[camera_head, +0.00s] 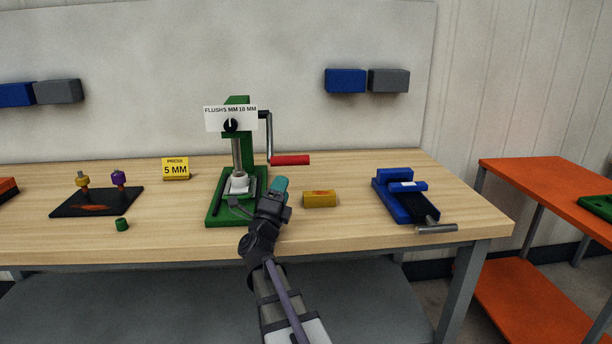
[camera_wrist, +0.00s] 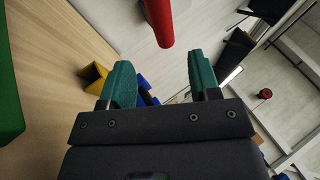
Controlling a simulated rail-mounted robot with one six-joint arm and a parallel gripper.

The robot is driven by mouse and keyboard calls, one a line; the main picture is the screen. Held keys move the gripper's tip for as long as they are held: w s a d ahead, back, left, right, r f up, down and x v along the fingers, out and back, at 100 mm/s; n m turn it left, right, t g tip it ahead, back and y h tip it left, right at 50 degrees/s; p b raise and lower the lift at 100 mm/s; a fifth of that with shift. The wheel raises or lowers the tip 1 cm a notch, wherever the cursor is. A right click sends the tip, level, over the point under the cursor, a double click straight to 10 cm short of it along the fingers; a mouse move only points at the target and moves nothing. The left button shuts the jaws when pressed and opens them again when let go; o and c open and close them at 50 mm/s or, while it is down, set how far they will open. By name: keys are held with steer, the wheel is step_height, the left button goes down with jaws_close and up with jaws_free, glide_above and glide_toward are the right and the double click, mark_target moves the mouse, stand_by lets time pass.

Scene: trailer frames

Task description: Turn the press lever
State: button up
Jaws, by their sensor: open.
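The green press (camera_head: 214,207) stands upright on the wooden table. Its dark crank lever runs down from the right of the head and ends in a red handle (camera_head: 290,160) that points right. A white sign with a black dial (camera_head: 231,125) is on the press head and reads "FLUSH 5 MM 10 MM". My gripper (camera_head: 280,184) is in front of and right of the press base, below the red handle. In the wrist view my gripper (camera_wrist: 162,85) has its teal fingers spread with nothing between them. The red handle (camera_wrist: 159,20) shows beyond the fingertips, apart from them.
A yellow block (camera_head: 320,199) lies right of my gripper, and a blue vise (camera_head: 402,195) stands farther right. A small green cylinder (camera_head: 122,225) stands near the front.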

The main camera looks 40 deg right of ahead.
mark_target(294, 160)
steer(key=p+x, duration=0.5)
steer(key=x, duration=0.5)
steer(key=shift+r, duration=0.35)
steer(key=shift+w+d, duration=0.15)
steer(key=shift+d, duration=0.15)
steer(key=shift+c, duration=0.2)
jaws_close()
